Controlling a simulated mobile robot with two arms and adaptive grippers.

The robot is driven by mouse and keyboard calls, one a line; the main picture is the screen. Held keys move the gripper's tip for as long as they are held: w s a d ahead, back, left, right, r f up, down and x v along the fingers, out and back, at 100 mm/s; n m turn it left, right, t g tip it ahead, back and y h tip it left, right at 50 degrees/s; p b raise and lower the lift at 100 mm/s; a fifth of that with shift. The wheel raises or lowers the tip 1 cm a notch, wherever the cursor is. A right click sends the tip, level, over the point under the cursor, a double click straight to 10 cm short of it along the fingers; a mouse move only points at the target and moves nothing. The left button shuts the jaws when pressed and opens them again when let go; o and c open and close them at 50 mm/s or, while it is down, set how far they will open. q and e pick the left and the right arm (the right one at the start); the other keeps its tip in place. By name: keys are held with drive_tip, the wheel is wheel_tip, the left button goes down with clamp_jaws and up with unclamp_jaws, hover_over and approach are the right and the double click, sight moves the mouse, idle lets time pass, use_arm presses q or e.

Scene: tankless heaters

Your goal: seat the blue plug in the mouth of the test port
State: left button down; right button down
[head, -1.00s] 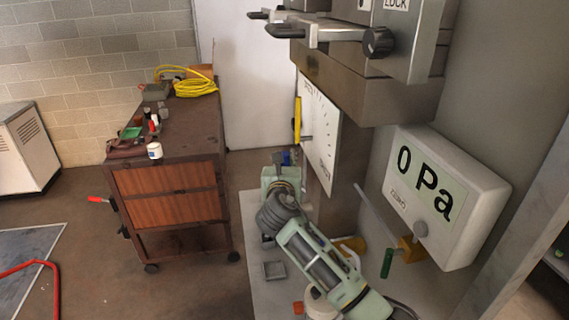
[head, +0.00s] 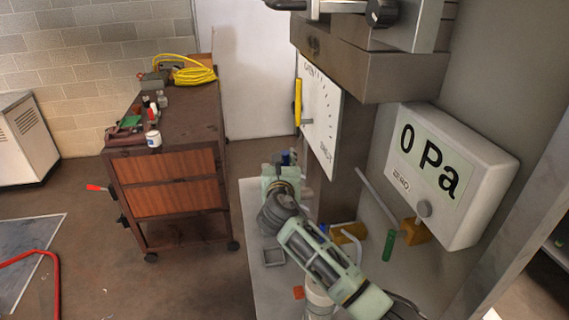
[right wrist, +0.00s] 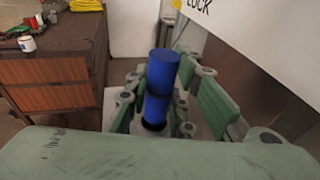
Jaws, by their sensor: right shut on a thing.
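The blue plug (right wrist: 162,72) stands upright between the green fingers of my right gripper (right wrist: 160,105) in the right wrist view. A dark ring shows at its lower end; I cannot tell whether it is part of the plug or an opening below. In the head view my right gripper (head: 283,172) is beyond the wrist, over the grey bench, left of the steel column. Only a small bit of blue (head: 288,158) shows there. I cannot pick out the test port for sure; the gripper may hide it. My left gripper is not in view.
A white gauge box (head: 452,170) reading 0 Pa is at the right. A white dial board (head: 320,120) with a yellow pointer is close right of the gripper. A brown cart (head: 175,195) stands left.

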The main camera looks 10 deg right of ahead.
drive_tip(key=shift+r, duration=0.1)
drive_tip(key=shift+p, duration=0.45)
idle(0.4)
drive_tip(key=shift+p, duration=0.4)
drive_tip(key=shift+p, duration=0.4)
idle(0.6)
drive_tip(key=shift+f+b, duration=0.85)
drive_tip(key=shift+f, duration=0.6)
